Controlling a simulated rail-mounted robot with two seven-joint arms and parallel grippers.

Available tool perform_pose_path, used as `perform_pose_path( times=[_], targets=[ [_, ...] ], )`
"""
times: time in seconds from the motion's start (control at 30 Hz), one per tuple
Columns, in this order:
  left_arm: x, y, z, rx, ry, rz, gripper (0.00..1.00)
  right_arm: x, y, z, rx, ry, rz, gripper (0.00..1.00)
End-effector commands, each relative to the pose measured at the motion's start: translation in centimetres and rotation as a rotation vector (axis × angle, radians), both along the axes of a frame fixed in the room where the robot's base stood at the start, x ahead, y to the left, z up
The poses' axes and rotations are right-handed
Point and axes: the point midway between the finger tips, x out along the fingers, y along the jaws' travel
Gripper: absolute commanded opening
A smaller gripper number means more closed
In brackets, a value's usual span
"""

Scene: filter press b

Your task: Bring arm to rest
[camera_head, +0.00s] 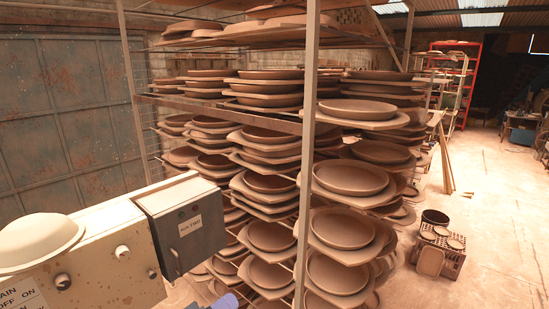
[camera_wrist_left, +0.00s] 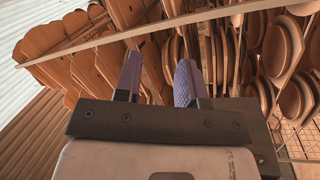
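My left gripper (camera_head: 226,301) shows only in part at the bottom edge of the head view, where a blue-violet finger comes up. In the left wrist view my left gripper (camera_wrist_left: 158,68) has its two blue-violet fingers apart, with nothing between them. The shelves of boards and dishes lie beyond the fingers, and I cannot tell how far off. My left arm is mostly out of the head view. My right gripper and right arm are not in view.
A metal rack (camera_head: 308,150) of stacked brown dishes fills the middle. A crate (camera_head: 440,255) sits on the floor at right. Open floor (camera_head: 495,200) lies beyond.

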Motion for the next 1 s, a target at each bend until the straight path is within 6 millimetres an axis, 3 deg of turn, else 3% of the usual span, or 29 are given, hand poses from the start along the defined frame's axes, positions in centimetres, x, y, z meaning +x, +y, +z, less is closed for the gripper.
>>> perform_pose_path(
  times=[0.1, 0.23, 0.37, 0.5, 0.6, 0.8, 1.0],
  targets=[
    [-2.3, -0.3, -2.0, 0.376, -0.058, 0.01, 0.36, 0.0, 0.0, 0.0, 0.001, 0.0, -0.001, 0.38],
    [-5.1, 1.5, -5.7, 0.749, -0.029, 0.056, 0.36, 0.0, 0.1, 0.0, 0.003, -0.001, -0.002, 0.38],
    [-9.0, 5.2, -9.6, 1.068, 0.083, 0.136, 0.36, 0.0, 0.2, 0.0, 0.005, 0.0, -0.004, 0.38],
    [-15.8, 9.7, -13.5, 1.323, 0.253, 0.256, 0.36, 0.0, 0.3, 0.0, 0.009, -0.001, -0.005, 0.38],
    [-20.4, 11.3, -15.5, 1.406, 0.312, 0.294, 0.36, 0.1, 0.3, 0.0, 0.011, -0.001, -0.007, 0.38],
    [-28.6, 11.3, -21.2, 1.458, 0.447, 0.149, 0.36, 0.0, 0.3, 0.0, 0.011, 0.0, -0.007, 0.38],
    [-34.6, 11.5, -25.2, 1.485, 0.573, 0.028, 0.36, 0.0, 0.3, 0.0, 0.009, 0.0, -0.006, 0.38]
  ],
)
